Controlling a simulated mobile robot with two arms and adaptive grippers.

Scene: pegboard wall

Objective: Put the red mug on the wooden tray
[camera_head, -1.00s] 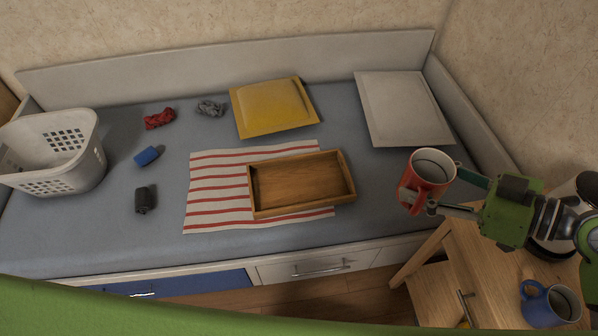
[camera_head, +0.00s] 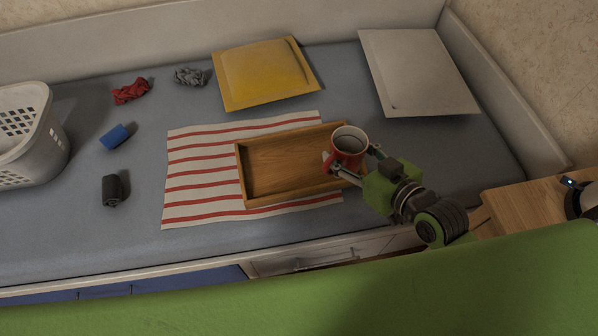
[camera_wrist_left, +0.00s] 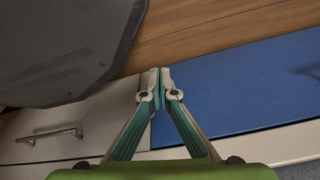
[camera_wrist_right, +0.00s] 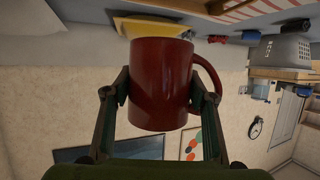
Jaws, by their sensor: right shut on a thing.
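The red mug (camera_head: 349,143) is upright in my right gripper (camera_head: 350,165), which is shut on its body. In the head view the mug overlaps the right end of the wooden tray (camera_head: 290,162); its height above the tray is hard to tell. The tray is empty and lies partly on a red-striped white cloth (camera_head: 200,180). In the right wrist view the mug (camera_wrist_right: 160,85) sits between both fingers, its handle to the right. My left gripper (camera_wrist_left: 163,75) shows in the left wrist view with its fingertips together and nothing between them.
A white laundry basket (camera_head: 35,145), a red cloth (camera_head: 130,91), a grey cloth (camera_head: 190,76), a blue item (camera_head: 114,137) and a dark roll (camera_head: 112,190) are at the left. A wooden table (camera_head: 530,205) stands right.

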